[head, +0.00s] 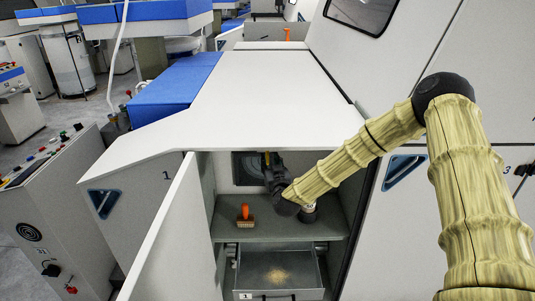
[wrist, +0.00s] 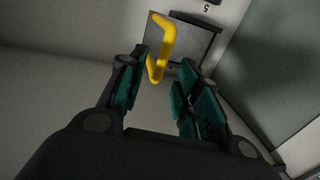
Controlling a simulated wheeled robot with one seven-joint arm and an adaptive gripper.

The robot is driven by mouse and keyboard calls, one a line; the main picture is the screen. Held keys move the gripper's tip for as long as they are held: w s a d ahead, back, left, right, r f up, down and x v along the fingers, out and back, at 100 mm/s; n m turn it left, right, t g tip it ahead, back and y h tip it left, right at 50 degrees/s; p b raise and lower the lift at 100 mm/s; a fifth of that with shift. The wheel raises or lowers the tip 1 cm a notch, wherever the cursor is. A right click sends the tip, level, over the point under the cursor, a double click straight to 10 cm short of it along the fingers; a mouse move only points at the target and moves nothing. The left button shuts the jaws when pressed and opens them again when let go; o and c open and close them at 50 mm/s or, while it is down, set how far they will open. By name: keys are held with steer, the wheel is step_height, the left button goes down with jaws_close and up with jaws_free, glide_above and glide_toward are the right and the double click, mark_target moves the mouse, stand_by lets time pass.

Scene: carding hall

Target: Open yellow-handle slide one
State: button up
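The yellow handle (wrist: 160,45) is a bent bar on a grey slide plate (wrist: 196,42) with a dark edge. In the head view the yellow handle (head: 267,158) is a small strip in front of a dark square panel (head: 245,168) on the compartment's back wall. My gripper (wrist: 163,64) is open, its green-padded fingers spread on either side of the handle's near end. I cannot tell whether a finger touches it. In the head view my gripper (head: 273,172) is inside the compartment, and its fingertips are hard to make out.
The cabinet door (head: 170,240) stands open left of the compartment. An orange-handled brush (head: 245,216) and a small container (head: 308,212) stand on the shelf (head: 275,230). Below, a drawer marked 1 (head: 280,296) is pulled out. The compartment's right wall is close to my arm.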

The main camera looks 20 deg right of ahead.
mark_target(268, 156)
steer(key=shift+w+d+p, duration=0.15)
steer(key=shift+w+p, duration=0.35)
steer(key=shift+w, duration=2)
jaws_close()
